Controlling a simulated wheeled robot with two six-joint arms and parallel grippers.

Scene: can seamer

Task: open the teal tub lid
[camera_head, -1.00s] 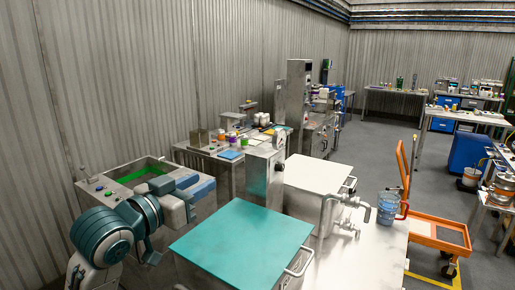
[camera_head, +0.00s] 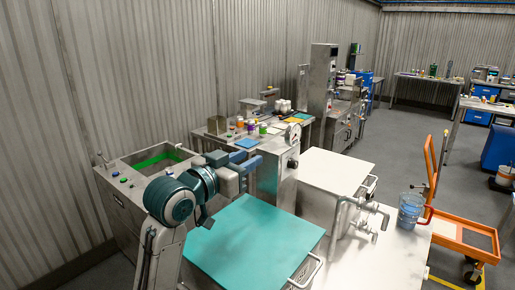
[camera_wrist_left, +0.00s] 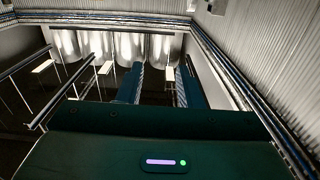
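The teal tub lid (camera_head: 255,243) is a flat square in the lower middle of the head view and lies closed on its metal tub. A metal bar handle (camera_head: 306,272) sticks out at its right side. My left gripper (camera_head: 254,154) is above and beyond the lid's far left corner, clear of the handle. Its two blue fingers stand apart with nothing between them. The left wrist view shows the same open fingers (camera_wrist_left: 159,84) against far tanks and wall, with no lid in sight. My right gripper is not in view.
A white-lidded tub (camera_head: 335,170) stands beyond the teal one. Pipes with a valve (camera_head: 358,215) and a blue jug (camera_head: 410,208) are to the right, by an orange cart (camera_head: 465,240). A gauge box (camera_head: 283,165) stands behind my left gripper.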

